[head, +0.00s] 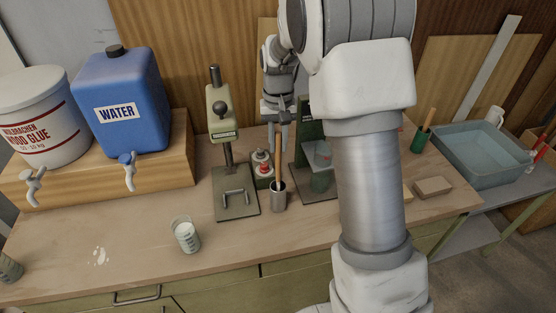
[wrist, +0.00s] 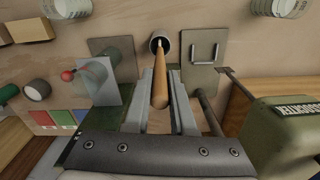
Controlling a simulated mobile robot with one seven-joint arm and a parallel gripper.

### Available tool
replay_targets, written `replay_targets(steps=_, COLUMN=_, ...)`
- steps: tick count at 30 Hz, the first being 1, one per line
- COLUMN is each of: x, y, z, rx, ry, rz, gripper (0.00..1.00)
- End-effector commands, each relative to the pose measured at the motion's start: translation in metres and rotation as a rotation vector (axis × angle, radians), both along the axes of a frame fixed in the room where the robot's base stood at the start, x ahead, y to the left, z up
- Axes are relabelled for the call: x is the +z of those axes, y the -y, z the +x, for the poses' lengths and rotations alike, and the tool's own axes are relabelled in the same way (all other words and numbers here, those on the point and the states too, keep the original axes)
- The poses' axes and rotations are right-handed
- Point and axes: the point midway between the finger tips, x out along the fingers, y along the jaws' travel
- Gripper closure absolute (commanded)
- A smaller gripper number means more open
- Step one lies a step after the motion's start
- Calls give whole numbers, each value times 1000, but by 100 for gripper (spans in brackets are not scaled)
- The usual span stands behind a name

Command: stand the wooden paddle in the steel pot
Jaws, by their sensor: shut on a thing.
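The wooden paddle (wrist: 160,82) is between the fingers of my gripper (wrist: 162,72) in the wrist view, its near end toward the camera. It runs away from me toward the mouth of the steel pot (wrist: 154,44). Its far end overlaps the pot's opening; how deep it reaches is hard to tell. In the head view the steel pot (head: 278,201) stands upright on the bench, and my gripper (head: 278,148) points down above it.
A green press (head: 222,120) with a steel base plate (head: 237,207) stands just left of the pot. A red-button control (head: 264,170) is behind it. A clear shield and dark stand (head: 302,160) are at right.

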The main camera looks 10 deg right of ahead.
Motion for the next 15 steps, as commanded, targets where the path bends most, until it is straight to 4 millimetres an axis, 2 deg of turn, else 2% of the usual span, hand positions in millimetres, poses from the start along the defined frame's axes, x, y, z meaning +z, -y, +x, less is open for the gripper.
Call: replay_targets(steps=15, x=-60, y=0, z=0, rx=0, ry=-1, rz=1, gripper=100)
